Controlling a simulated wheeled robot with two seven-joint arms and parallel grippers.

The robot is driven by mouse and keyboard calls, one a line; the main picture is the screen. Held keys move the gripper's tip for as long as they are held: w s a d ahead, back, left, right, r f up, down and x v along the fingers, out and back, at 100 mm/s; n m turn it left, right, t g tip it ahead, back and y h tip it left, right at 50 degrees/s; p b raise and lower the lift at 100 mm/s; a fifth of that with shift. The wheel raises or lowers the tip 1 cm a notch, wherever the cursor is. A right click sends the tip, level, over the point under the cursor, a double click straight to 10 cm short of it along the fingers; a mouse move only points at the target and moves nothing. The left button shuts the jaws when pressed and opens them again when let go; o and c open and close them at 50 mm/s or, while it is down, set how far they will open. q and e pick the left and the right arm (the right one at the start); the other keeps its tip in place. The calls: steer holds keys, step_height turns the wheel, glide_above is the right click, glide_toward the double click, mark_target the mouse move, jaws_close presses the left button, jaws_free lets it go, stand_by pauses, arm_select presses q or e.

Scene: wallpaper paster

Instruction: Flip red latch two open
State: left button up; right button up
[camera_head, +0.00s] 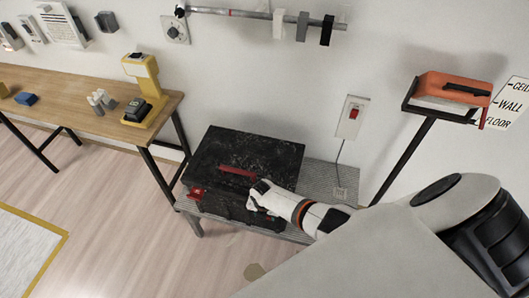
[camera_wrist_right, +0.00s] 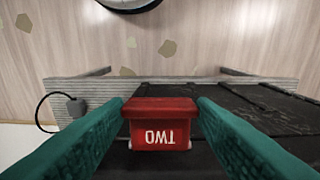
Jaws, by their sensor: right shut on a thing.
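Red latch two (camera_wrist_right: 160,115) sits on the front of a black case in the right wrist view, its word "TWO" upside down. My right gripper (camera_wrist_right: 160,122) has its two green fingers on either side of the latch and is shut on it. In the head view my right gripper (camera_head: 259,194) reaches the front right of the black case (camera_head: 255,145) and hides this latch. Another red latch (camera_head: 197,193) shows at the case's front left. A red handle (camera_head: 237,172) lies between them. The lid is down. My left gripper is not in view.
The case rests on a low grey ribbed bench (camera_head: 318,178). A wooden table (camera_head: 165,108) with a yellow device (camera_head: 143,80) stands to the left. A red switch box (camera_head: 352,117) is on the wall. An orange-topped stand (camera_head: 450,88) is at the right.

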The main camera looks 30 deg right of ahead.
stand_by(0.5)
steer(key=o, duration=1)
steer(key=shift+r, duration=0.1)
steer(key=r, duration=1.1)
steer(key=shift+s+a+r, duration=0.25)
steer(key=shift+a+r, duration=0.05)
steer(key=shift+r, duration=0.1)
